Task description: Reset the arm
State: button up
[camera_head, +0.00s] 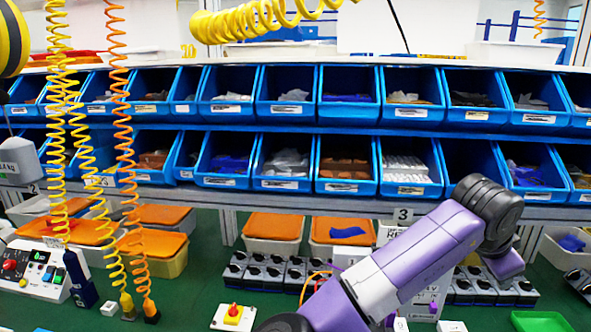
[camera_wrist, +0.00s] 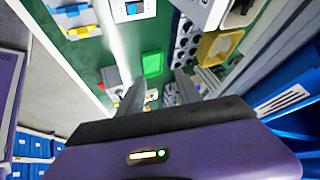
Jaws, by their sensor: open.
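My gripper (camera_wrist: 159,84) shows in the wrist view with its two grey fingers apart and nothing visible between them. In the head view my purple arm reaches up from the bottom to a dark joint at the right; the gripper fingers cannot be made out there. Rows of dark switches (camera_head: 266,271) stand on the green bench at the middle, partly hidden by my arm. In the wrist view a bright green piece (camera_wrist: 152,65) lies beyond the fingers.
Two rows of blue bins (camera_head: 290,98) with mixed parts run across the back above the bench. Yellow and orange coiled hoses (camera_head: 122,120) hang at the left. Orange-lidded boxes (camera_head: 273,227) stand below the shelf. A white control box (camera_head: 32,270) stands at the left.

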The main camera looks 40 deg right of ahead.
jog(key=d+r+n+h, duration=0.2)
jog(key=d+r+h, duration=0.35)
jog(key=r, duration=0.35)
jog(key=w+a+r+n+t+h, duration=0.25)
jog(key=w+r+n+h, duration=0.35)
jog(key=r, duration=0.3)
jog(key=w+a+f+n+t+y, duration=0.1)
jog(key=w+a+n+t+y, duration=0.1)
jog(key=w+a+n+t, duration=0.6)
jog(key=w+a+f+n+t+y, duration=0.15)
jog(key=w+a+n+t, duration=0.3)
jog(key=a+t, duration=0.45)
jog(key=s+a+f+n+t+y, duration=0.35)
jog(key=a+f+n+y, duration=0.45)
jog(key=a+f+y, duration=0.8)
jog(key=s+a+f+g, duration=0.2)
jog(key=s+a+f, duration=0.2)
jog(key=s, duration=0.2)
jog(key=s+a+f+m+g, duration=0.1)
jog(key=s+a+f+g, duration=0.1)
jog(key=s+a+f, duration=0.2)
jog(key=s+a+f+m+g, duration=0.1)
jog(key=s+a+f, duration=0.4)
jog(key=s, duration=0.5)
jog(key=shift+s+g, duration=0.25)
jog(key=shift+g, duration=0.65)
